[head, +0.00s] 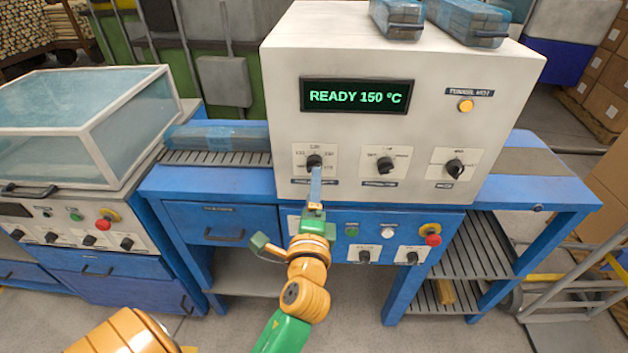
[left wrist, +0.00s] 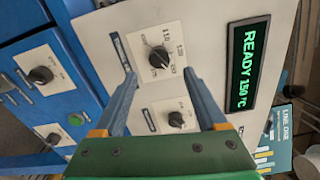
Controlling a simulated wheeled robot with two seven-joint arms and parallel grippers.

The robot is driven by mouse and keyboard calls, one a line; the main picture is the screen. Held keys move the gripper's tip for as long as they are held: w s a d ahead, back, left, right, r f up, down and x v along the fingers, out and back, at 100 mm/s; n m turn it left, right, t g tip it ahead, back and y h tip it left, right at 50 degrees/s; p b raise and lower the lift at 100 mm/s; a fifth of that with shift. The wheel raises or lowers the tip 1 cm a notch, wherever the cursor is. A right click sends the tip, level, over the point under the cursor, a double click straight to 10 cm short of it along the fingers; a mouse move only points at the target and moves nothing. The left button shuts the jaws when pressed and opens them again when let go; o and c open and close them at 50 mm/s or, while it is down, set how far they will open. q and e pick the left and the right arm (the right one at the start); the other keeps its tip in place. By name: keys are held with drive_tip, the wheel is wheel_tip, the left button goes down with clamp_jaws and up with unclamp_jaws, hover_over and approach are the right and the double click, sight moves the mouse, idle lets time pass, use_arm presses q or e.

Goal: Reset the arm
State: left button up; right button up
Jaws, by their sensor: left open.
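My left gripper (head: 316,172) is in front of the white machine panel (head: 290,110), its blue fingers pointing at the left black knob (head: 314,161). In the left wrist view the gripper (left wrist: 160,75) is open and empty. Its fingertips lie to either side, just below that knob (left wrist: 160,58) in the picture; I cannot tell how close they are to the panel. The knob's pointer is hard to read in the head view. The green display (head: 358,96) reads READY 150 °C. My right gripper is not in view.
Two more knobs, middle (head: 385,164) and right (head: 454,168), sit on the panel. Below are a red stop button (head: 433,239) and small switches. A clear-lidded machine (head: 80,120) stands left. Wrapped bundles (head: 397,18) lie on top. A hand truck (head: 580,290) stands right.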

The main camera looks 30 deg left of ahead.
use_arm(q)
drive_tip(key=shift+s, duration=0.1)
idle(0.3)
drive_tip(key=d+f+g+h, duration=0.2)
drive_tip(key=d+f+h, duration=0.15)
drive_tip(key=f, duration=0.75)
drive_tip(key=d+f+g+h, duration=0.2)
drive_tip(key=d+f+h, duration=0.15)
drive_tip(key=f, duration=0.85)
drive_tip(key=s+d+f+n+g+h, duration=0.2)
drive_tip(key=s+d+f+n+g, duration=0.15)
drive_tip(key=s+f, duration=0.85)
drive_tip(key=s+a+f+n+g, duration=0.1)
drive_tip(key=s+f+n+g, duration=0.1)
drive_tip(key=s+f, duration=0.2)
drive_tip(key=s+a+f+n+g, duration=0.1)
drive_tip(key=s+f+n+g, duration=0.1)
drive_tip(key=s, duration=0.8)
drive_tip(key=s+a+f+n+g, duration=0.2)
drive_tip(key=s+f+n+g, duration=0.1)
drive_tip(key=s+f, duration=0.4)
drive_tip(key=shift+s, duration=0.25)
